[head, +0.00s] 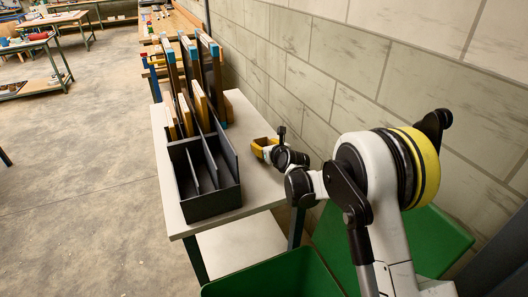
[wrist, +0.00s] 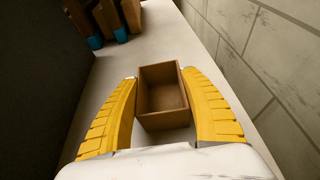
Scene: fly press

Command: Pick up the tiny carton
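The tiny carton (wrist: 165,119) is a small brown open-topped box standing on the light tabletop in the wrist view. It sits between the two yellow fingers of my gripper (wrist: 159,76), one finger along its left side and one along its right. The fingers are spread, with their tips close to the carton's sides; firm contact is not visible. In the head view my gripper (head: 264,147) is low over the table beside the wall, and the carton is hard to tell apart from the yellow fingers there.
A dark divided rack (head: 212,203) stands on the table (head: 247,112) left of my gripper, with upright boards behind it. A block wall (head: 345,70) runs close along the right. Green bins (head: 275,278) stand in front of the table. Bare tabletop lies beyond the carton.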

